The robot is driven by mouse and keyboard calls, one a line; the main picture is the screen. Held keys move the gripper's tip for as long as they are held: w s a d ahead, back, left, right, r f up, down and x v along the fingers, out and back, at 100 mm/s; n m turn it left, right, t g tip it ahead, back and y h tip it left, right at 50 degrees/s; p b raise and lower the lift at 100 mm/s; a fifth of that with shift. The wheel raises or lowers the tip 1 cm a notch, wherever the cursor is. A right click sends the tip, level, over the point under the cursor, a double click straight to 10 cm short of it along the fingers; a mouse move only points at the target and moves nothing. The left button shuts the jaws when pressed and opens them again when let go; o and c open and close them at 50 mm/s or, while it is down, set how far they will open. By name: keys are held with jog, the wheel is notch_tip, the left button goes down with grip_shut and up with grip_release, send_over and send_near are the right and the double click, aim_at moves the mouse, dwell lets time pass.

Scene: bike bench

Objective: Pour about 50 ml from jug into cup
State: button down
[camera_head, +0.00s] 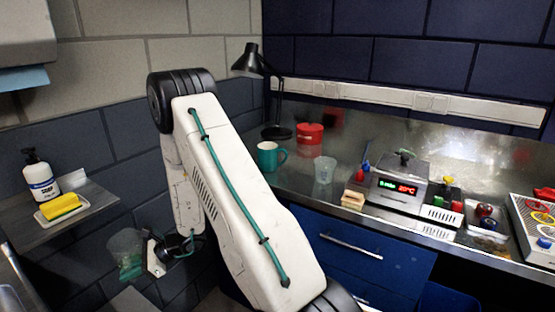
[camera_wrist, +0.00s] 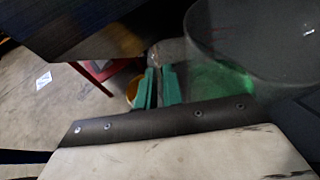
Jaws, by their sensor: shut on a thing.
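A clear, smoky jug (camera_head: 124,243) hangs off to the left in the head view, below the soap shelf, with green showing in its lower part. It looks about upright. In the wrist view the jug (camera_wrist: 262,40) fills the upper right, with a green patch low inside it. My gripper (camera_wrist: 160,78) has its green fingers close together beside the jug wall; it is shut on the jug, but the exact contact is hard to see. A clear cup (camera_head: 324,170) stands upright on the steel bench, far to the right of the jug. A teal mug (camera_head: 267,157) stands left of it.
A red tin (camera_head: 310,134) and a black lamp (camera_head: 250,62) stand behind the mug. A device with a lit display (camera_head: 399,186) and a wooden block (camera_head: 353,199) are right of the cup. The shelf (camera_head: 95,208) holds a soap bottle (camera_head: 40,175) and yellow sponge (camera_head: 60,205).

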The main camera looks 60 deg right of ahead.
jog(key=s+d+r+m+t+h, duration=0.1)
jog(key=s+d+r+m+h, duration=0.1)
jog(key=s+d+r, duration=0.5)
jog(key=s+d+r+m+t+h, duration=0.15)
jog(key=d+r, duration=0.35)
jog(key=d, duration=0.5)
jog(key=s+d+r+m+t+h, duration=0.2)
jog(key=s+d+r, duration=0.35)
jog(key=d, duration=0.25)
jog(key=s+d+r+m+h, duration=0.2)
jog(key=s+d+r, duration=0.15)
jog(key=s, duration=0.35)
jog(key=s+d+r+m+h, duration=0.25)
jog(key=s+r, duration=0.25)
jog(key=s, duration=0.3)
jog(key=s+f+m+h, duration=0.1)
jog(key=s+f+h, duration=0.1)
jog(key=s+f, duration=0.2)
jog(key=s, duration=0.3)
jog(key=shift+d+t, duration=0.25)
jog(key=shift+t, duration=0.1)
jog(key=shift+r, duration=0.1)
